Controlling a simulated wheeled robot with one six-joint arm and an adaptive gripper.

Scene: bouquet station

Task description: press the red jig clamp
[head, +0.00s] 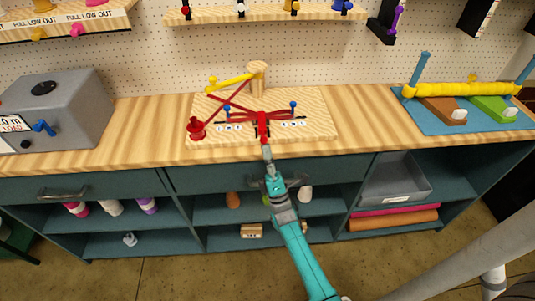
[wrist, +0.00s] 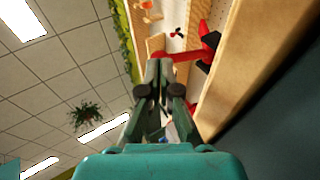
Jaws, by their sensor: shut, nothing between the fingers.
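The red jig clamp (head: 263,122) appears to be the red part at the front middle of the wooden jig board (head: 318,126), with red bars spreading to both sides. My gripper (head: 266,152) is at the front edge of the bench, just below the clamp in the head view. In the wrist view my gripper (wrist: 158,70) has its fingers together and empty. A red part (wrist: 207,48) shows just right of and beyond the fingertips there. I cannot tell whether the fingertips touch it.
A red spool-like piece (head: 196,128) stands at the board's left front, and a wooden post (head: 257,78) with a yellow bar (head: 228,82) at its back. A grey machine (head: 60,110) is at left. A blue mat (head: 460,122) with a yellow roll is at right.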

